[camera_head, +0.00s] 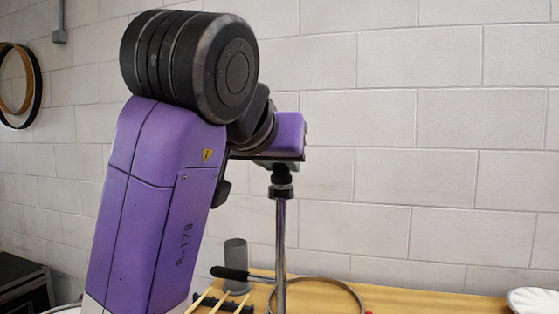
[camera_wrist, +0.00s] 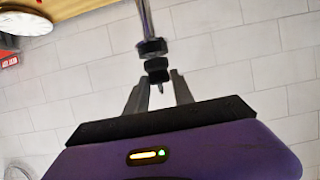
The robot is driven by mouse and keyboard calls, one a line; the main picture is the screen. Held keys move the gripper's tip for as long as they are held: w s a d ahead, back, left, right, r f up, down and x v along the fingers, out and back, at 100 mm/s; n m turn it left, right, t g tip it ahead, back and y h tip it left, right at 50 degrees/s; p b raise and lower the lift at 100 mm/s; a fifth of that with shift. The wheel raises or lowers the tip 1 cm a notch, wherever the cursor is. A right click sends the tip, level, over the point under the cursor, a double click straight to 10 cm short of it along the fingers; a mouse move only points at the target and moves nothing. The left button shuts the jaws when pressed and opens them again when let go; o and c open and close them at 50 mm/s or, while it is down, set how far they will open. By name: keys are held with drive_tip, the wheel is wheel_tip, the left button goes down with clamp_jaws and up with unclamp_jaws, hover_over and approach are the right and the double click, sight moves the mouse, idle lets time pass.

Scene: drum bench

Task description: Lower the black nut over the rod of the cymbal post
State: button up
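The cymbal post (camera_head: 280,245) stands upright on the bench, a chrome tube with a black collar (camera_head: 282,192) near its top. In the wrist view the post (camera_wrist: 145,18) comes in from the top edge, upside down. Beyond its collar (camera_wrist: 152,47), a black piece that looks like the black nut (camera_wrist: 157,68) sits around the rod, whose thin tip (camera_wrist: 160,88) shows past it.
A wooden bench top (camera_head: 440,298) runs along the bottom. A metal hoop (camera_head: 345,284), a grey cylinder (camera_head: 236,258), a black-handled rod (camera_head: 231,273) and drumsticks (camera_head: 200,299) lie around the post. A white dish-like object (camera_head: 533,300) is at right. The air right of the post is clear.

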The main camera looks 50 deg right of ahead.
drive_tip(key=o, duration=0.5)
drive_tip(key=shift+v, duration=3.9)
drive_tip(key=shift+r, duration=0.1)
